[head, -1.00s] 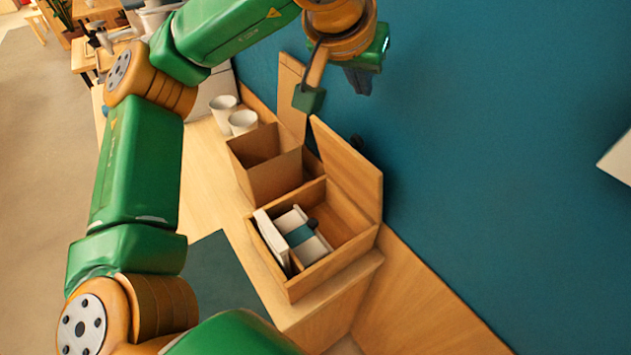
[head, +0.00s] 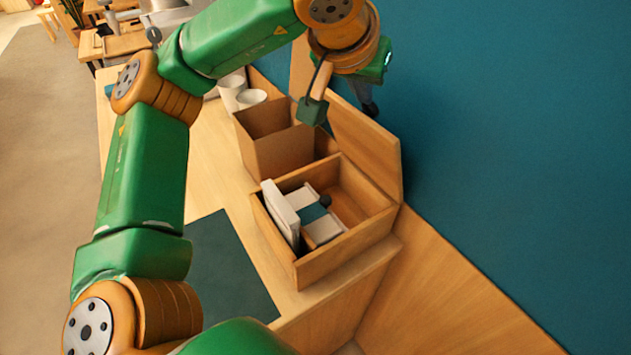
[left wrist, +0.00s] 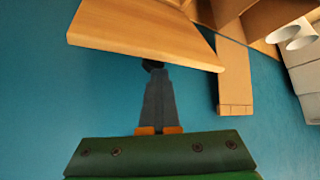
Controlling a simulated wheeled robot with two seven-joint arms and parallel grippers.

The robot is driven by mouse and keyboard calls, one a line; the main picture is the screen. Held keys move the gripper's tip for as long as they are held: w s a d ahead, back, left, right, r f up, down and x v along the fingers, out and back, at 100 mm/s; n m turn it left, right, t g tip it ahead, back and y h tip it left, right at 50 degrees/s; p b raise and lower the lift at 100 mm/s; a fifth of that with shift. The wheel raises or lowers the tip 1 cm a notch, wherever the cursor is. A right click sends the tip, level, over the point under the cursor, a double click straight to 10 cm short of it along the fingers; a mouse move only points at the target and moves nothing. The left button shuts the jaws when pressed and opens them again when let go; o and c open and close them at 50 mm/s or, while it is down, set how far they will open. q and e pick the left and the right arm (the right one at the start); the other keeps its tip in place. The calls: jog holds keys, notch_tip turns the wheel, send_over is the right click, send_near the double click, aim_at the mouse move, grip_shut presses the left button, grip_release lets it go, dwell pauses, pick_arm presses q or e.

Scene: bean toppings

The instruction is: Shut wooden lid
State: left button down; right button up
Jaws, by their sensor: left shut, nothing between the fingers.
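The wooden lid (head: 362,142) stands open and upright along the wall side of the wooden box (head: 345,240). The box holds white items and a teal-banded one. My left gripper (head: 370,107) is shut and empty, on the wall side of the lid near its top edge; the lid partly hides the area below it. In the left wrist view the shut fingers (left wrist: 153,66) point at the lid's edge (left wrist: 145,32). Their dark tips are at or very near that edge; I cannot tell whether they touch. My right gripper is not in view.
An open cardboard-coloured box (head: 280,150) stands beside the wooden box, with white cups (head: 250,98) behind it. A teal wall (head: 510,150) lies close behind the lid. A dark mat (head: 230,265) lies on the counter at the front left.

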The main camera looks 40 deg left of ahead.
aim_at(351, 111)
pick_arm(q)
jog(key=shift+d+f, duration=0.2)
jog(key=shift+f, duration=0.35)
jog(key=shift+s+a+f+b, duration=0.1)
jog(key=shift+f+b, duration=0.1)
jog(key=shift+b, duration=0.15)
jog(key=shift+s+a+f+b, duration=0.1)
jog(key=shift+s+a+b, duration=0.15)
jog(key=shift+s, duration=0.3)
jog(key=shift+s+a+f+b, duration=0.15)
jog(key=shift+s+b, duration=0.2)
jog(key=shift+s, duration=0.2)
jog(key=s+a+f+b, duration=0.2)
jog(key=s+b, duration=0.1)
jog(key=s, duration=0.2)
jog(key=shift+s, duration=0.15)
